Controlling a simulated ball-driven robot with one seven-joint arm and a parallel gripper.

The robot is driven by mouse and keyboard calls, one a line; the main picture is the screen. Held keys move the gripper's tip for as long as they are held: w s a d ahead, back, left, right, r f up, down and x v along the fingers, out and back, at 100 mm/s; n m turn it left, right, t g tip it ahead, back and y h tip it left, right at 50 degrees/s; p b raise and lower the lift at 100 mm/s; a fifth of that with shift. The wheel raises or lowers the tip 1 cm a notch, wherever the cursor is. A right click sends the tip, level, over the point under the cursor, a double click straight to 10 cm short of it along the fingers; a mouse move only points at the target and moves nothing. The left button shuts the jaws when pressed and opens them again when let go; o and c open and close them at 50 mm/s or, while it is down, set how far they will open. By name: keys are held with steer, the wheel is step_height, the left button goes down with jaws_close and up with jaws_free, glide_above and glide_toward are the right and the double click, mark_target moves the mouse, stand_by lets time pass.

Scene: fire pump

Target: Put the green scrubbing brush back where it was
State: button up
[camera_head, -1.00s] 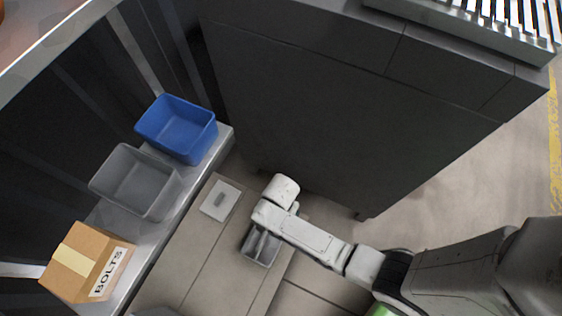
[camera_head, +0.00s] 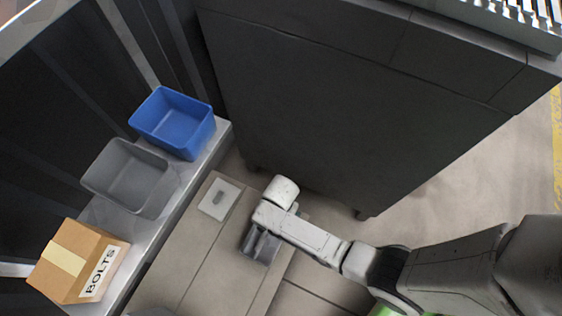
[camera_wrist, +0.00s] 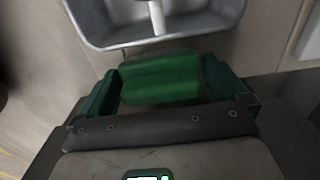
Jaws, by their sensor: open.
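The green scrubbing brush (camera_wrist: 160,88) shows in the wrist view as a green block between the two dark-green fingers of my gripper (camera_wrist: 160,80). The fingers are open, with one on each side of the brush. I cannot tell whether they touch it. Just beyond the brush is a grey metal tray (camera_wrist: 95,30) with a pale rod-like part standing in its middle. In the head view a grey tray (camera_head: 256,250) shows below my wrist. My arm hides the brush and the fingers there.
A pale plate with a small grey handle (camera_head: 220,198) lies left of my wrist. A metal bench holds a blue bin (camera_head: 172,124), a grey bin (camera_head: 128,178) and a cardboard BOLTS box (camera_head: 78,262). A large dark cabinet (camera_head: 300,110) stands behind my arm.

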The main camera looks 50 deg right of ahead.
step_height(320, 180, up, 12)
steer(key=p, duration=0.6)
steer(key=s+d+r+n, duration=0.4)
steer(key=r+n, duration=0.3)
steer(key=r, duration=0.2)
steer(key=s+d+r+n+t, duration=0.1)
steer(key=s+d+r+n, duration=0.3)
steer(key=r, duration=0.6)
steer(key=s+n, duration=0.2)
steer(key=n, duration=0.1)
